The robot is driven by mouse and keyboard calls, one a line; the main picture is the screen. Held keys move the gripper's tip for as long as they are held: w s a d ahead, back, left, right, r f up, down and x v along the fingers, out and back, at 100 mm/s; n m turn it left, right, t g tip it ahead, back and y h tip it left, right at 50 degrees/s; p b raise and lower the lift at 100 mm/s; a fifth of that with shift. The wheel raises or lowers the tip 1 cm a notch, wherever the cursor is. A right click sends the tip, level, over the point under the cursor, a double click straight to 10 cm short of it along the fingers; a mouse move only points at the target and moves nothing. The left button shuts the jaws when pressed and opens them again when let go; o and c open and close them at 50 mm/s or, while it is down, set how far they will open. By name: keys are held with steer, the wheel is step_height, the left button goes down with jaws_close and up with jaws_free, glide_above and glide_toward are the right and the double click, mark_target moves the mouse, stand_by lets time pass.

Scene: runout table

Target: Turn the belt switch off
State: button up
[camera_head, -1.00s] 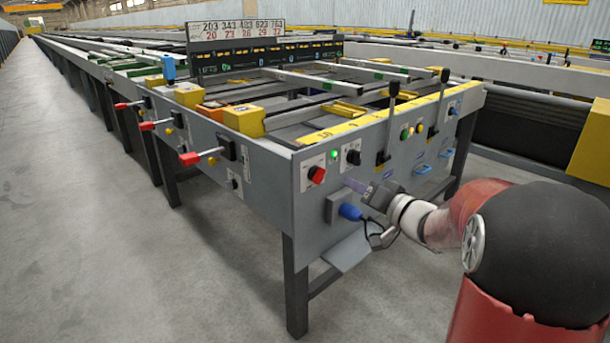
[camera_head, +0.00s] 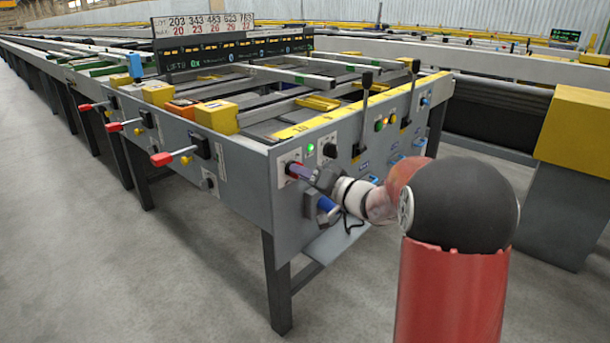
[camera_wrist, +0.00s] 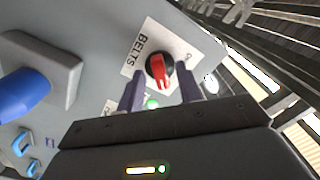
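The belt switch (camera_head: 291,167) is a red knob on a white plate on the grey front panel of the runout table, close to the corner. In the wrist view the red knob (camera_wrist: 159,69) has a black base, and its plate reads BELTS. My gripper (camera_wrist: 162,76) is open, with one purple finger on each side of the knob in that view. I cannot tell whether the fingers touch it. In the head view my gripper (camera_head: 301,172) is at the switch and partly covers it.
A green lamp (camera_head: 310,148) and a black knob (camera_head: 330,150) are close to the switch. A blue plug (camera_head: 327,204) sits in a grey socket below, also in the wrist view (camera_wrist: 22,93). Black levers (camera_head: 363,105) stand further right. Red-handled levers (camera_head: 163,158) stick out on the left side.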

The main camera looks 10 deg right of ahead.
jaws_close()
steer(key=shift+n, duration=0.3)
steer(key=shift+d+n+b, duration=0.1)
steer(key=shift+n+b, duration=4.3)
steer(key=shift+n, duration=4.2)
